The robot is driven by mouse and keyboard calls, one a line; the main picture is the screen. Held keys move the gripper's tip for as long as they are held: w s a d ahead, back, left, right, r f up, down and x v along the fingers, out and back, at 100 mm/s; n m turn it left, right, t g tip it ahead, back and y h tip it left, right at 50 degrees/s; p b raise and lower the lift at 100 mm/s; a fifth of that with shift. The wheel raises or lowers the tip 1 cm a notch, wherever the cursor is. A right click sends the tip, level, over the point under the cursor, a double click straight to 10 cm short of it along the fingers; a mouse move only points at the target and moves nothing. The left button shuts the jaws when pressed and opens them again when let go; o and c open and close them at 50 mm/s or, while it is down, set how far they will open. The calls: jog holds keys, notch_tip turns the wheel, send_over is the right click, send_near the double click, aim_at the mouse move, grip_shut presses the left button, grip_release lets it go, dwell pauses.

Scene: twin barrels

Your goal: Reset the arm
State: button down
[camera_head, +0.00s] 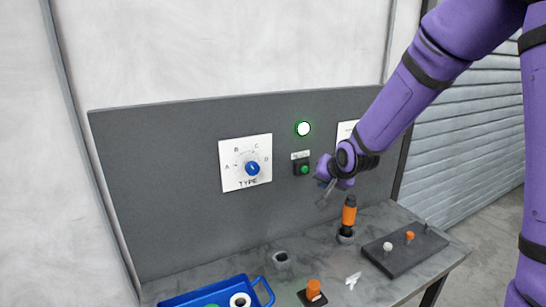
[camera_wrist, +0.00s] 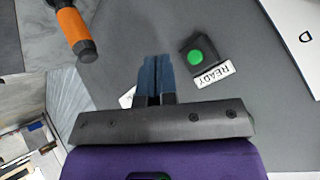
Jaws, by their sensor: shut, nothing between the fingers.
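My purple arm reaches in from the upper right in the head view. My gripper (camera_head: 325,194) hangs in front of the grey panel (camera_head: 180,210), just right of and below the green READY button (camera_head: 304,169). In the wrist view, my gripper (camera_wrist: 154,75) has its two dark blue fingers together and empty. The green button (camera_wrist: 195,57) with its READY label (camera_wrist: 213,75) lies to the right of the fingertips there. The fingers are apart from the button.
A lit green-rimmed lamp (camera_head: 303,129) sits above the button. The TYPE dial (camera_head: 252,168) is to the left. An orange-black tool (camera_head: 348,216) stands upright below my gripper. On the bench are a blue tray (camera_head: 197,292), a dark peg block (camera_head: 381,262) and an orange knob (camera_head: 314,289).

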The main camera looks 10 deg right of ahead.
jog(key=s+d+r+n+g+h, duration=0.15)
jog(key=s+d+r, duration=0.25)
jog(key=s+r, duration=1)
jog(key=s+d+r+n+g, duration=0.1)
jog(key=s, duration=0.9)
jog(key=s+d+r+n, duration=0.1)
jog(key=s+r+n, duration=0.1)
jog(key=s, duration=0.8)
jog(key=shift+s+d+g, duration=0.15)
jog(key=shift+s+g, duration=0.05)
jog(key=shift+g, duration=0.15)
jog(key=shift+r, duration=0.1)
